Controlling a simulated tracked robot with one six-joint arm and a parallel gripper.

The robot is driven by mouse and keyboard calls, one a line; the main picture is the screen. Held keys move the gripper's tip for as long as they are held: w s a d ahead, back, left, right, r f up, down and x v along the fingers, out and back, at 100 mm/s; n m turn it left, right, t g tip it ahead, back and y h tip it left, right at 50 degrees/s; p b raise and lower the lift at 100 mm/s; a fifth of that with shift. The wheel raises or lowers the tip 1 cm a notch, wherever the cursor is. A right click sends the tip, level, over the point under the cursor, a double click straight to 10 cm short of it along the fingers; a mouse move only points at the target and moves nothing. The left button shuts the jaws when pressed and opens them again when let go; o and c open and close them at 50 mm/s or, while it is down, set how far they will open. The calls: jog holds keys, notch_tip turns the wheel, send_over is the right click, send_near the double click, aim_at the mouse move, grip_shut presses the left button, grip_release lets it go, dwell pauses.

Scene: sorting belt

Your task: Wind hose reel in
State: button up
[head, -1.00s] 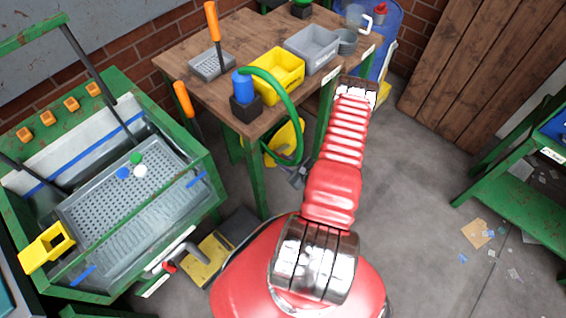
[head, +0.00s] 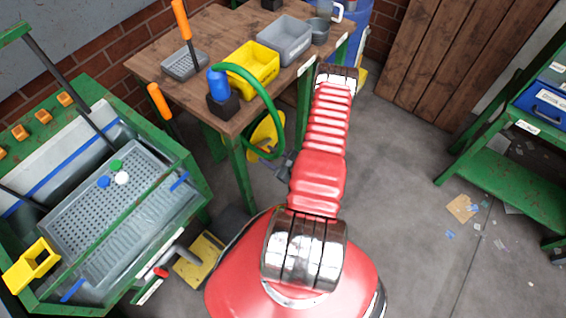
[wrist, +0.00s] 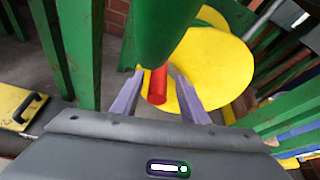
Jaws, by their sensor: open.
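The yellow hose reel (head: 265,132) is a disc low beside the table's front leg, partly hidden by the green hose (head: 277,110). The hose loops down from a blue nozzle (head: 218,84) in a black holder on the table. In the wrist view the reel's yellow disc (wrist: 215,70) stands ahead, and a red handle (wrist: 157,86) shows between the fingers. My gripper (wrist: 155,88) is open around it, with gaps visible; contact cannot be told. A thick green length (wrist: 165,30), likely the hose, hangs close and hides part of the disc.
The wooden table (head: 150,62) carries a yellow bin (head: 252,68) and a grey bin (head: 285,38). A green-framed sorting tray (head: 190,165) stands at left, a green bench (head: 500,170) at right. Floor right of my arm is clear except scraps (head: 462,208).

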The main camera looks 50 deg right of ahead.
jog(key=d+v, duration=0.1)
jog(key=v, duration=1.1)
jog(key=shift+s+a, duration=0.35)
jog(key=shift+a, duration=0.15)
jog(key=f+n+t, duration=0.1)
jog(key=f+n+t+y, duration=0.1)
jog(key=f+t, duration=0.1)
jog(key=d+f+n+t, duration=0.1)
jog(key=f+n, duration=0.1)
jog(key=shift+s+f+y, duration=0.25)
jog(key=shift+s+y, duration=0.05)
jog(key=shift+s, duration=0.05)
dwell(0.4)
jog(key=shift+w, duration=0.15)
jog(key=shift+w+a, duration=0.1)
jog(key=shift+w, duration=6.65)
jog(key=shift+c, duration=0.4)
